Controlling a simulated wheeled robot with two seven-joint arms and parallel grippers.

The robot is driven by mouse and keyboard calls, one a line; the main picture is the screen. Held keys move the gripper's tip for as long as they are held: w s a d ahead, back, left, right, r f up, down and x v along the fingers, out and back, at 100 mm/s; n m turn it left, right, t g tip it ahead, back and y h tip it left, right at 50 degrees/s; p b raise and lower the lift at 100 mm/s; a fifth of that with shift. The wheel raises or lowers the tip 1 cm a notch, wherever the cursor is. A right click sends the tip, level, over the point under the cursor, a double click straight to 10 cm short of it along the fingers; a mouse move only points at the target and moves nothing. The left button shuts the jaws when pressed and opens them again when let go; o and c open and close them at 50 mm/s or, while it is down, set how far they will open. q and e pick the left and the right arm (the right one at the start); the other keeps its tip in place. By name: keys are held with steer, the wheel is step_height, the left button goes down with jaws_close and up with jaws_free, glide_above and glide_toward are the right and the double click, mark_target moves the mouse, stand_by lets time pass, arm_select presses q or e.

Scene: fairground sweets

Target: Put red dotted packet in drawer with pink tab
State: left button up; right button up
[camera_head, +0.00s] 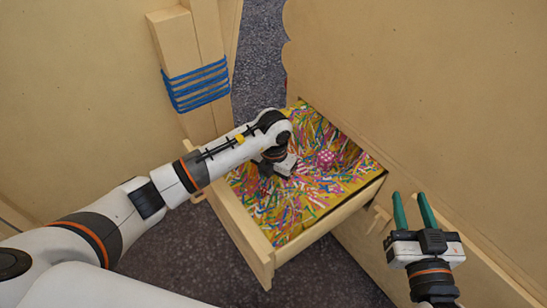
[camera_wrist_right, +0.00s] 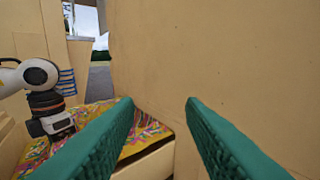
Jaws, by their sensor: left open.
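An open wooden drawer (camera_head: 235,232) has a yellow lining covered in multicoloured streaks. A small pinkish-red, white-dotted packet (camera_head: 325,157) lies inside, towards the far right side. My left gripper (camera_head: 282,166) is open, reaching into the drawer left of the packet and apart from it; its fingertips are hard to make out. It also shows in the right wrist view (camera_wrist_right: 55,125), over the drawer lining (camera_wrist_right: 150,131). My right gripper (camera_head: 411,195) is open and empty, outside the drawer on the right, its green fingers apart. I cannot see a pink tab.
A wooden panel (camera_head: 420,90) stands behind and to the right of the drawer. A wooden post wrapped in blue cord (camera_head: 197,85) stands at the back left. Dark ground (camera_head: 190,250) shows below the drawer. A wooden ledge (camera_head: 480,270) runs past my right gripper.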

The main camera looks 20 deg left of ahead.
mark_target(274, 181)
arm_select(q)
step_height(274, 181, up, 6)
steer(key=shift+f+p, duration=0.1)
steer(key=shift+p, duration=0.7)
steer(key=shift+r+p, duration=0.6)
steer(key=shift+r, duration=1.85)
arm_select(e)
steer(key=s+d+f+g+h, duration=0.2)
steer(key=s+d+f+g, duration=0.1)
steer(key=s+f+g, duration=0.3)
steer(key=shift+s+d+f+m+g, duration=0.25)
steer(key=shift+f+g, duration=0.95)
steer(key=shift+f, duration=0.8)
